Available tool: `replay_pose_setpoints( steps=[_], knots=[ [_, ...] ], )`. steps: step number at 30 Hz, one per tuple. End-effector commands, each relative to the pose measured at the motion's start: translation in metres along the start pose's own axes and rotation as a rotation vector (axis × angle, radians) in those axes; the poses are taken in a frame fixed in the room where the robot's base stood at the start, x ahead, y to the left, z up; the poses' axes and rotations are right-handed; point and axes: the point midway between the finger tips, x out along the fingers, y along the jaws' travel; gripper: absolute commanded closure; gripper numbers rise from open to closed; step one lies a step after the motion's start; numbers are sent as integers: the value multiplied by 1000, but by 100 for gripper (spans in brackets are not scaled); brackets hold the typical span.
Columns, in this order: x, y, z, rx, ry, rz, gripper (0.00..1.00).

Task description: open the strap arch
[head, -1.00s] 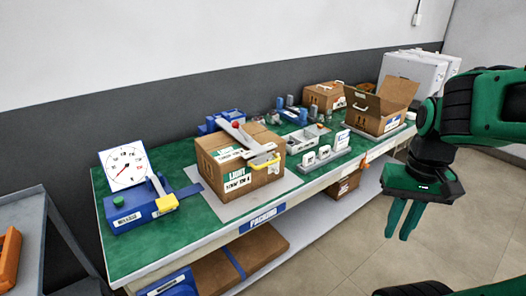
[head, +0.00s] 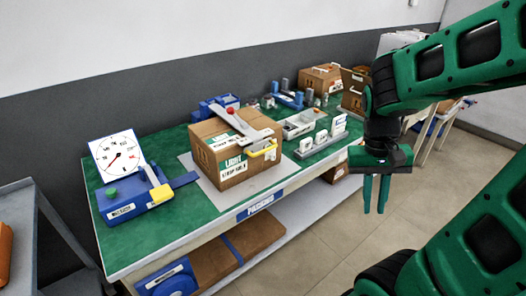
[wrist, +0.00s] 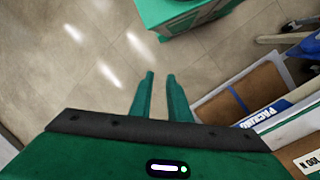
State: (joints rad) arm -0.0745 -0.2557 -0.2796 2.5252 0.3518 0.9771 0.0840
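The handle hangs at the box's front right side. My gripper (head: 376,210) is in front of the bench, right of the handle and well apart from it, fingers pointing down. In the wrist view its fingers (wrist: 160,76) are a little apart with nothing between them.
The green packing bench (head: 150,235) also holds a blue dial scale (head: 135,205), a white divided tray (head: 303,124) and a rack of white cards (head: 320,140). A grey cart (head: 40,225) stands at left. Open floor (head: 310,255) lies before the bench.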

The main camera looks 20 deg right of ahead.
Motion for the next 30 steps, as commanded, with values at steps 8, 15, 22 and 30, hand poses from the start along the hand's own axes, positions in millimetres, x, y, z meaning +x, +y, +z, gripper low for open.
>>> replay_pose_setpoints(
  steps=[8,15,22,30],
  knots=[
    [28,-37,-40,-31,15,278,84],
    [38,-74,-69,-61,148,536,84],
    [33,-120,-90,-105,380,765,84],
    [6,-196,-95,-173,772,968,84]
  ],
)
